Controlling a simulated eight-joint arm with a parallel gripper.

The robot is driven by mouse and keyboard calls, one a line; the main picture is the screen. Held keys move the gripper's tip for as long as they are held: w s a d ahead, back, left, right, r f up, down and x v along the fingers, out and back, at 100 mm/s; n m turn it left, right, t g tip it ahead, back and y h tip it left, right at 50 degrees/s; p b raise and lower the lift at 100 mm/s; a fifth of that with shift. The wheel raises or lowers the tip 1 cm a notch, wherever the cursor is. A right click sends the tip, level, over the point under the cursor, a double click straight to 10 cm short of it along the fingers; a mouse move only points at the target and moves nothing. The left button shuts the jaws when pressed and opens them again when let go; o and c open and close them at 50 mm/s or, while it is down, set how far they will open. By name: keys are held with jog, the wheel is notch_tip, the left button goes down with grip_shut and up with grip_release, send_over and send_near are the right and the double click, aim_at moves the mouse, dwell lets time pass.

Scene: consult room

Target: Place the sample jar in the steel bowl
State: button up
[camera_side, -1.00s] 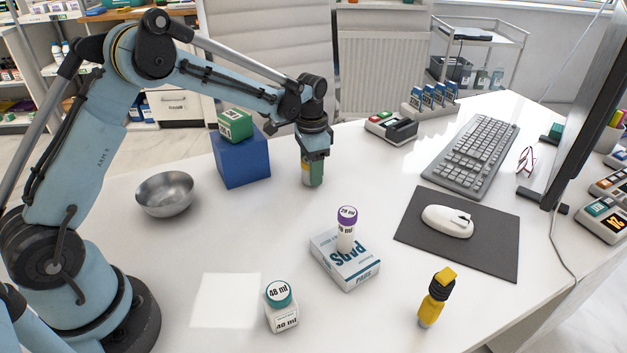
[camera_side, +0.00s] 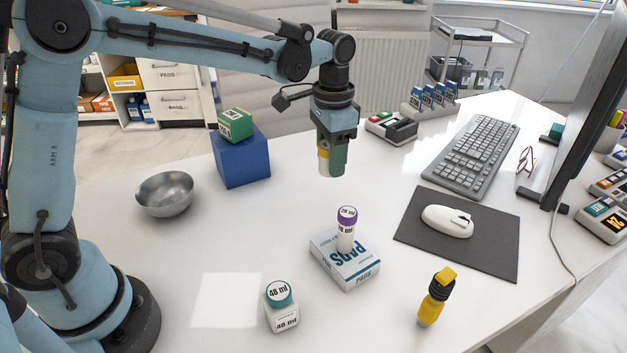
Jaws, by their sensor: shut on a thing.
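My gripper (camera_side: 337,128) points down above the back middle of the desk. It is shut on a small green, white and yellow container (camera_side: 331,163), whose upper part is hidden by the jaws. The container hangs upright, clear of the desk. The steel bowl (camera_side: 165,194) stands empty on the desk to the left, well apart from my gripper. A white jar with a teal lid (camera_side: 281,306), marked 48 ml, stands upright at the front. I cannot tell which of these two is the sample jar.
A blue box (camera_side: 241,164) with a green block (camera_side: 235,125) on it stands between the bowl and my gripper. A purple-capped tube (camera_side: 347,229) stands on a white carton (camera_side: 345,262). A yellow-and-black bottle (camera_side: 435,298), a mouse (camera_side: 447,221) and a keyboard (camera_side: 474,154) are to the right.

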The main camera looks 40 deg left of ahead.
jog(key=s+a+n, duration=0.8)
jog(key=s, duration=0.2)
jog(key=s+a+n, duration=0.7)
jog(key=s+n, duration=0.1)
jog(key=s, duration=0.3)
send_near(166, 190)
jog(key=d+f, duration=0.1)
jog(key=d, duration=0.1)
jog(key=s+d+f, duration=0.1)
jog(key=d+f, duration=0.1)
jog(key=shift+f, duration=1.95)
jog(key=shift+f, duration=0.15)
jog(key=o, duration=0.8)
jog(key=shift+c, duration=0.2)
